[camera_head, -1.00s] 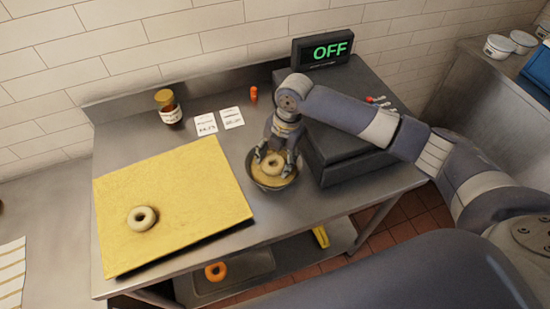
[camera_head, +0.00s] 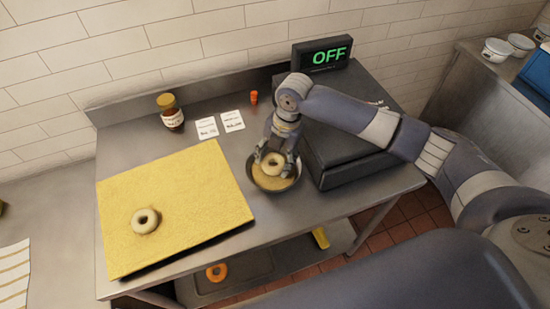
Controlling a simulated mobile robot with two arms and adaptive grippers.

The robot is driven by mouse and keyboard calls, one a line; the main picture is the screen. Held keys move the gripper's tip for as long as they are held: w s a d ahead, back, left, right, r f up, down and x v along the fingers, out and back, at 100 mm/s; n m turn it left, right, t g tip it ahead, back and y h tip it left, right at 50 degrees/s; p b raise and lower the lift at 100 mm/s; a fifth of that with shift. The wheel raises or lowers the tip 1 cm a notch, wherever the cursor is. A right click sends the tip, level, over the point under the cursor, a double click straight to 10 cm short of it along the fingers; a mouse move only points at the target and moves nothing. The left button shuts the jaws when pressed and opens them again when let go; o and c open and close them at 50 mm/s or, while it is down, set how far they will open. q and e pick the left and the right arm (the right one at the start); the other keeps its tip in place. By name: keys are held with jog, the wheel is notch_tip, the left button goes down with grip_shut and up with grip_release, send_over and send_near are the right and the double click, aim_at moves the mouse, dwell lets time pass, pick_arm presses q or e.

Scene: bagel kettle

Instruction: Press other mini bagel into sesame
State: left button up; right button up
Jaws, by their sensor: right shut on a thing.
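A pale mini bagel (camera_head: 273,160) is held at the bowl of sesame (camera_head: 275,184), a round metal bowl with tan seed inside. My right gripper (camera_head: 274,165) reaches down from above with its fingers on both sides of this bagel, shut on it. The bagel is over or against the seed; whether it touches is hard to tell. Another pale bagel (camera_head: 145,221) lies on the yellow board (camera_head: 190,195) at the left. My left gripper is not in the picture.
A dark unit (camera_head: 345,150) with an OFF display (camera_head: 325,54) stands right of the bowl. A brown jar (camera_head: 171,113), two white cards (camera_head: 232,121) and a small orange item (camera_head: 253,97) are at the back. The shelf below holds an orange ring (camera_head: 216,272).

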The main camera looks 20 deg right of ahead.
notch_tip(320, 180, up, 8)
jog(key=p, duration=0.7)
jog(key=shift+a, duration=0.15)
dwell(0.4)
